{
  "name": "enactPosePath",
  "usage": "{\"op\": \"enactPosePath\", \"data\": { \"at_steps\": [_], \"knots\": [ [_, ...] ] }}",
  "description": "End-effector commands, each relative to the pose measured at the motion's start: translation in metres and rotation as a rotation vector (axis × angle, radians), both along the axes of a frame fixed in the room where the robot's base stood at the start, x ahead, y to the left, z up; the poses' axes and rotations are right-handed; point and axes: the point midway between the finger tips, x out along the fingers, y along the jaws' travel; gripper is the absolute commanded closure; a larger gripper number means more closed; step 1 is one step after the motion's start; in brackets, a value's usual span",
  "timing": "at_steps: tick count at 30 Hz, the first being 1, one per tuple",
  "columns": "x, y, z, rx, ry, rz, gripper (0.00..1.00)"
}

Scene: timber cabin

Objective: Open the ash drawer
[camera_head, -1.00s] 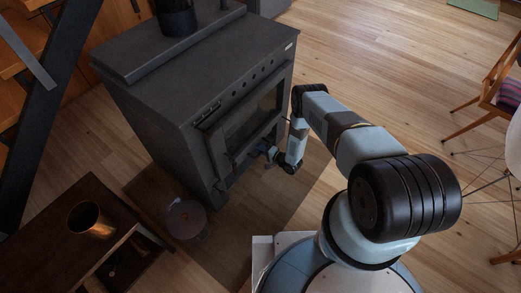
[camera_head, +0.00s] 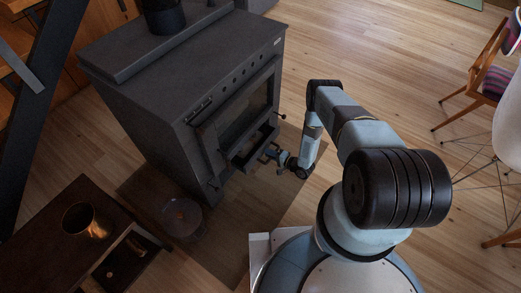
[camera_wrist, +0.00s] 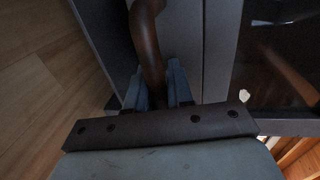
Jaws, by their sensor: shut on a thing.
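The dark grey stove (camera_head: 185,55) stands left of my arm in the head view. Its ash drawer (camera_head: 247,158) sticks out from the front, below the glass door (camera_head: 240,118), with its dark inside partly showing from above. My gripper (camera_head: 271,154) is at the drawer's front. In the wrist view, the fingers of my gripper (camera_wrist: 157,90) are shut around a brown curved handle (camera_wrist: 147,38). The drawer's grey front (camera_wrist: 184,32) lies just behind the handle. The fingertips are small in the head view.
A dark low table (camera_head: 55,225) with a copper-coloured pot (camera_head: 87,222) stands at lower left. A round lidded object (camera_head: 181,217) sits on the floor mat (camera_head: 225,235) by the stove. Chairs (camera_head: 492,80) stand at far right. Wooden floor (camera_head: 350,55) beyond my arm is clear.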

Motion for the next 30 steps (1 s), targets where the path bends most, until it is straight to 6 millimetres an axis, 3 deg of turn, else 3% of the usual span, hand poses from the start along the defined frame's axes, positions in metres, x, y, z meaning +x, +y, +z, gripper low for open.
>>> {"op": "enactPosePath", "data": {
  "at_steps": [3, 12, 28, 29, 30],
  "knots": [
    [-0.018, -0.024, -0.003, -0.006, 0.008, -0.006, 1.0],
    [-0.044, -0.055, -0.003, -0.006, 0.008, -0.003, 1.0],
    [-0.051, -0.063, -0.004, -0.007, 0.008, 0.0, 1.0],
    [-0.051, -0.063, -0.004, -0.007, 0.008, 0.0, 0.77],
    [-0.05, -0.063, -0.003, -0.007, 0.008, 0.0, 0.73]
  ]
}}
